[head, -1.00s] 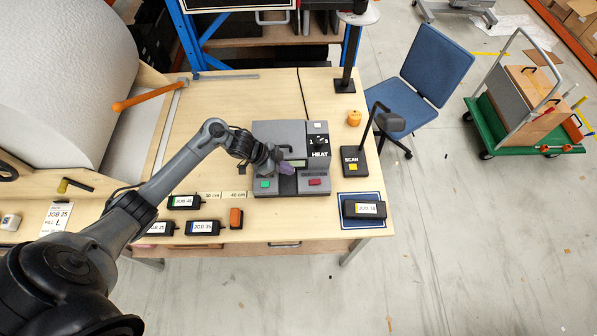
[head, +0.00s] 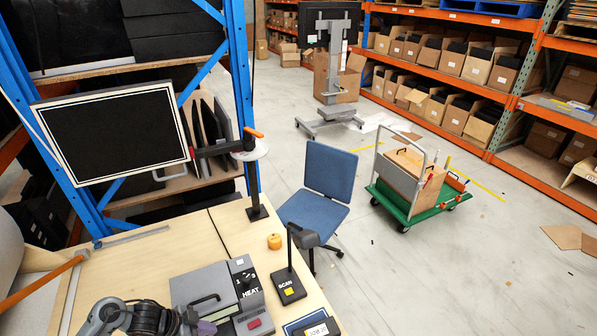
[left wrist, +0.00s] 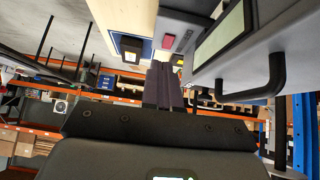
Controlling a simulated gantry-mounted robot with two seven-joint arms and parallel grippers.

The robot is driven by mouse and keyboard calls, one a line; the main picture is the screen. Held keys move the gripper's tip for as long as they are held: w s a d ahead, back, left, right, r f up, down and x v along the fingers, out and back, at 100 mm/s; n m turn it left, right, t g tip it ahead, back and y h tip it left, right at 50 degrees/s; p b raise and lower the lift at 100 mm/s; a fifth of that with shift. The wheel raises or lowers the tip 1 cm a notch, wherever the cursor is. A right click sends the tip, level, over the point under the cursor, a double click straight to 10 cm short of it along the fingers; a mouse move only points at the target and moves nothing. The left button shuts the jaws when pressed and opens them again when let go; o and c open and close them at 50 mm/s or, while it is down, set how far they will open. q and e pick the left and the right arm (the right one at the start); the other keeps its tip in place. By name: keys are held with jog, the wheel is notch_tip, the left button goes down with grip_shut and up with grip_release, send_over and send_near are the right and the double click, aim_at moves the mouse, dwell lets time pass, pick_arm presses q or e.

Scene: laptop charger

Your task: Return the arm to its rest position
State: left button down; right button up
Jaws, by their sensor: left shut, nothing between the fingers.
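My left gripper (head: 206,328) shows at the bottom edge of the head view, in front of the grey heat machine (head: 200,287). Most of the arm is cut off below the frame. In the left wrist view its dark purple fingers (left wrist: 163,85) are together with nothing between them. The heat machine's grey side, red button (left wrist: 168,42) and black handle (left wrist: 262,80) show close by in that view. I cannot tell whether the fingers touch the machine. My right gripper is not in view.
The scan stand (head: 288,287), an orange roll (head: 274,241) and a job box (head: 318,330) are on the wooden table. A monitor (head: 115,133) hangs over the back. A blue chair (head: 318,195) and green trolley (head: 415,200) stand beyond on open floor.

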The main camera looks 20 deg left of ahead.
pick_arm(q)
jog(key=s+d+f+g+h+p, duration=0.1)
jog(key=s+d+f, duration=0.2)
jog(key=s+d, duration=0.35)
jog(key=s+d+f+h+p, duration=0.1)
jog(key=s+d+f, duration=0.2)
jog(key=s+d, duration=0.35)
jog(key=s+d+r+n+t+y+p, duration=0.25)
jog(key=d+r, duration=0.25)
jog(key=d, duration=0.4)
jog(key=s+a+r+n+g+y, duration=0.1)
jog(key=s+a+r+n+y, duration=0.1)
jog(key=r, duration=0.4)
jog(key=s+a+r+n+g+y, duration=0.2)
jog(key=a+r+n+y, duration=0.1)
jog(key=a+r, duration=0.2)
jog(key=shift+s+a+r, duration=0.25)
jog(key=shift+s+r, duration=0.05)
jog(key=shift+r, duration=0.25)
jog(key=shift+y, duration=0.25)
